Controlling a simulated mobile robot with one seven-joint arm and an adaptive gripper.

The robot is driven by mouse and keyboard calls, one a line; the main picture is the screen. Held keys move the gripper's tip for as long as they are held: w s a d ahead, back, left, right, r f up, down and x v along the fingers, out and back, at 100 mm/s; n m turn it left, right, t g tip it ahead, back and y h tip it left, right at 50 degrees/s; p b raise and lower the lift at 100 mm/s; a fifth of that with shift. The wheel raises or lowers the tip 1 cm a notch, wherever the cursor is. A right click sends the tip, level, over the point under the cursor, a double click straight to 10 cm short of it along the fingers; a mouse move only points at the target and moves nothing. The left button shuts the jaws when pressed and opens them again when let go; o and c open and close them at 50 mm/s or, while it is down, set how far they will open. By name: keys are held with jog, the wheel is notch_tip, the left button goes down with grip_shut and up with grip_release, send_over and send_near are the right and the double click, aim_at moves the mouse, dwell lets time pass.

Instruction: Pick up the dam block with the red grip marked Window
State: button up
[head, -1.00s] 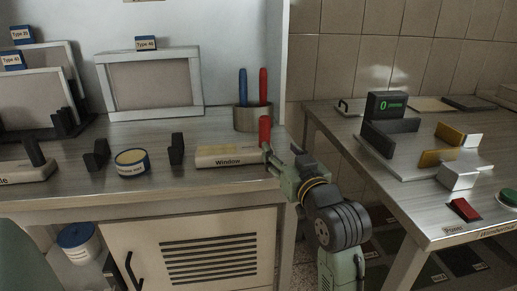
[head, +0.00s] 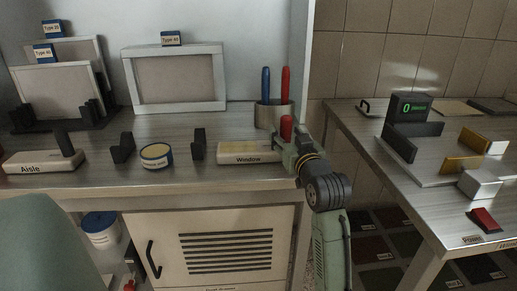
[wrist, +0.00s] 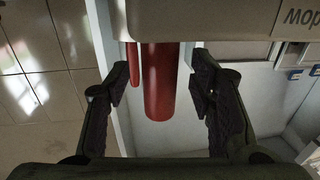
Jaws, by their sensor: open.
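The Window dam block (head: 236,153) is a pale block on the steel counter, with its label on the front. Its red grip (head: 286,128) stands upright at its right end. In the wrist view the block (wrist: 215,20) crosses the top with its lettering inverted, and the red grip (wrist: 161,90) shows between the two fingers. My gripper (wrist: 160,84) is open, one finger on each side of the grip, with visible gaps to both. In the head view my gripper (head: 292,150) is at the block's right end and partly hides it.
A holder (head: 273,115) with a blue and a red handle stands just behind the grip. Left along the counter are dark stands, a round tin (head: 156,156) and the Aisle block (head: 38,161). A second table (head: 462,222) with a scale stands at right.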

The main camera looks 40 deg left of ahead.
jog(key=shift+c, duration=0.5)
grip_shut()
jog(key=shift+r, duration=0.1)
